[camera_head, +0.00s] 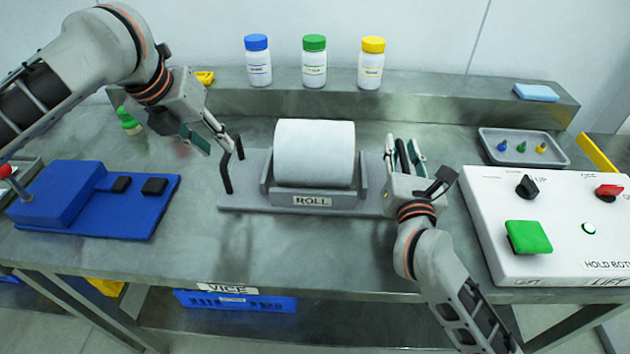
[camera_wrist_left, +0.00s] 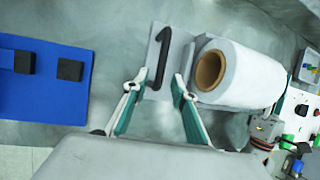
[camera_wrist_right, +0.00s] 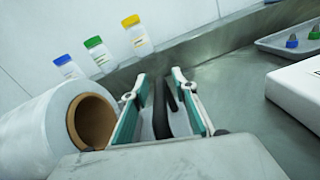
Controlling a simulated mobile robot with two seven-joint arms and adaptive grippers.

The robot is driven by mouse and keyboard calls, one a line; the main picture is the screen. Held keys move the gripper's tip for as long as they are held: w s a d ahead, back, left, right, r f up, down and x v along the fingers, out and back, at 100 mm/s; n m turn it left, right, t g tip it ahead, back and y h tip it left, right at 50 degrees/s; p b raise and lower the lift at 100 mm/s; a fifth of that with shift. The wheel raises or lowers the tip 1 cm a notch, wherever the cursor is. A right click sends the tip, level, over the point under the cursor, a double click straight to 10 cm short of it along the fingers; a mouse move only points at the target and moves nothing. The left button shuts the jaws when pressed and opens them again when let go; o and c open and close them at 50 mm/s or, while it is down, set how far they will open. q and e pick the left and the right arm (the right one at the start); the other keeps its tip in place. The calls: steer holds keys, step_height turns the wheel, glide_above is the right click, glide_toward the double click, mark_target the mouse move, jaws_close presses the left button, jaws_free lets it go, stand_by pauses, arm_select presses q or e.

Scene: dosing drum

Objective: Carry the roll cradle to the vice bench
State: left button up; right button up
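The grey roll cradle (camera_head: 240,197) stands on the steel bench with a white roll (camera_head: 315,153) lying in it, above a ROLL label. It has a black handle at each end. My left gripper (camera_head: 214,146) is open beside the left handle (camera_head: 239,148); in the left wrist view that handle (camera_wrist_left: 165,50) shows just ahead of and partly between the fingertips. My right gripper (camera_head: 404,152) is open around the right handle; in the right wrist view the handle (camera_wrist_right: 161,108) stands between the finger pads with gaps at both sides.
A white control box (camera_head: 560,240) with a green button and a grey tray (camera_head: 500,155) stand right. Several capped bottles (camera_head: 314,65) stand on the back ledge. Bench front is clear.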

steer(key=shift+s, duration=0.15)
steer(key=s, duration=0.3)
steer(key=s+a, duration=0.1)
steer(key=s, duration=0.6)
steer(key=shift+s+a, duration=0.2)
steer(key=shift+s, duration=0.2)
arm_select(q)
steer(key=v, duration=0.6)
steer(key=shift+r, duration=0.15)
arm_select(e)
steer(key=shift+s, duration=0.45)
arm_select(q)
steer(key=shift+s+a, duration=0.1)
steer(key=shift+r, duration=0.1)
